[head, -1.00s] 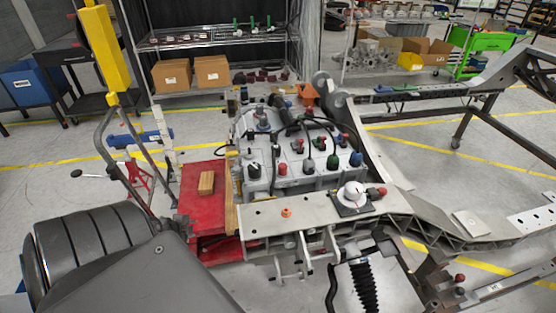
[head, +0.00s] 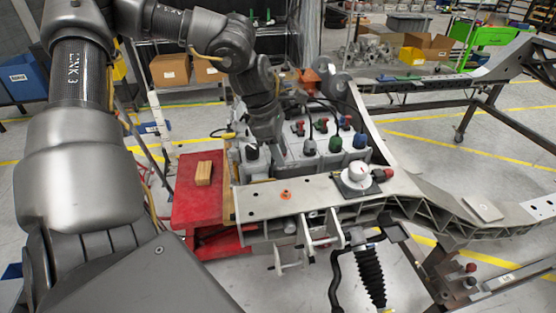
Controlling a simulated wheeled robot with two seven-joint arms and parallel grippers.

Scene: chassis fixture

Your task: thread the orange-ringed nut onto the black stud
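A small orange-ringed piece (head: 286,195), which looks like the nut, sits on the flat grey chassis plate (head: 255,203) near its left end. I cannot make out a separate black stud at this size. My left arm reaches up from the left and bends down over the battery-like grey units. My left gripper (head: 273,157) points down behind the orange-ringed piece, apart from it. Its fingers are dark and small, and I cannot tell whether they are open or shut. My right gripper is out of view.
A white round knob on a dark base (head: 357,177) and a red knob stand on the plate to the right. Grey units with coloured caps (head: 335,145) stand behind. A wooden block (head: 203,173) lies on a red stand (head: 190,204) at the left.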

